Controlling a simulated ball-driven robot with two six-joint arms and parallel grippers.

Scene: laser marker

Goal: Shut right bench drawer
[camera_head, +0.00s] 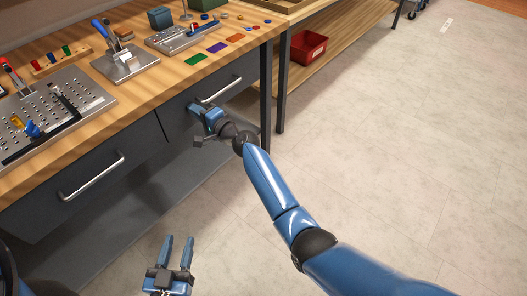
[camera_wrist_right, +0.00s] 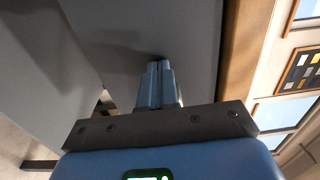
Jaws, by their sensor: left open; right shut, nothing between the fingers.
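The right bench drawer (camera_head: 178,117) has a dark grey front under the wooden top, with a silver bar handle (camera_head: 221,91). Its front looks flush or nearly flush with the bench; I cannot tell if a small gap remains. My right gripper (camera_head: 203,112) is at the drawer front, just below and left of the handle, and hides part of the front. In the right wrist view its fingers (camera_wrist_right: 158,68) are shut and empty, their tips at or very near the grey drawer front (camera_wrist_right: 150,22). My left gripper (camera_head: 178,248) is open and empty, low above the floor.
The left drawer (camera_head: 30,212) has a silver handle (camera_head: 92,177) and looks shut. The wooden bench top (camera_head: 125,97) holds a perforated plate, tool stands and coloured tags. A shelf with a red bin (camera_head: 308,47) stands beyond the bench leg. The floor (camera_head: 400,150) at right is clear.

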